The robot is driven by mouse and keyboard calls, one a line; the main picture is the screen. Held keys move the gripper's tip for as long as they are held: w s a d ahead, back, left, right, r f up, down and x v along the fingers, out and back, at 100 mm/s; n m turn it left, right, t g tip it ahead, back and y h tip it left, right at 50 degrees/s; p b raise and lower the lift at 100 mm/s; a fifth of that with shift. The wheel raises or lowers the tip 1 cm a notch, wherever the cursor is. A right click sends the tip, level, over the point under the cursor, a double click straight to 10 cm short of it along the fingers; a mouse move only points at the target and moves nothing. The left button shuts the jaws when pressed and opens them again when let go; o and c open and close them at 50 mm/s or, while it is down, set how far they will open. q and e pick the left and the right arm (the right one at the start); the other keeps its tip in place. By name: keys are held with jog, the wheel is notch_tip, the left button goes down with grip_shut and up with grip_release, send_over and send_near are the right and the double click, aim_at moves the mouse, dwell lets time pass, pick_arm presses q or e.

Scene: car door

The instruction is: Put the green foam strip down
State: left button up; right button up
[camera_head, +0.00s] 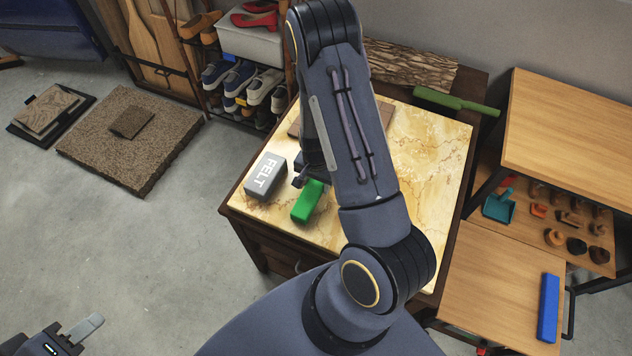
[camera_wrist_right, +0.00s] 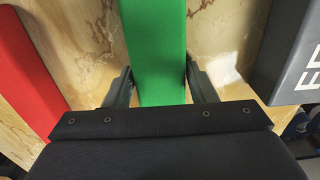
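The green foam strip (camera_head: 308,202) is a bright green block at the front left of the marble-topped table. In the right wrist view the green strip (camera_wrist_right: 157,45) runs between the two fingers of my right gripper (camera_wrist_right: 160,85), and both fingertips meet its sides. In the head view my arm hides most of my right gripper (camera_head: 301,178). I cannot tell whether the strip rests on the tabletop or is slightly above it. My left gripper (camera_head: 70,332) is at the bottom left corner over the floor, partly cut off, with nothing visible in it.
A grey block marked FELT (camera_head: 265,175) stands left of the strip and also shows in the wrist view (camera_wrist_right: 292,50). A red block (camera_wrist_right: 28,70) lies on the strip's other side. The marble tabletop (camera_head: 425,150) is largely clear right of my arm. A shoe rack (camera_head: 240,85) stands behind.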

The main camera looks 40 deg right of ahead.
jog(key=o, duration=0.3)
notch_tip(320, 180, up, 12)
notch_tip(320, 180, up, 13)
jog(key=n+t+y, duration=0.3)
jog(key=n+y, duration=0.1)
send_over(316, 183)
jog(key=s+a, duration=0.4)
jog(key=a, duration=0.3)
jog(key=s+a+r+n+t, duration=0.2)
jog(key=s+a+r+n, duration=0.2)
jog(key=s+r+n, duration=0.3)
jog(key=shift+s+a+r+t, duration=0.25)
jog(key=shift+s+r, duration=0.3)
jog(key=shift+s, duration=1.3)
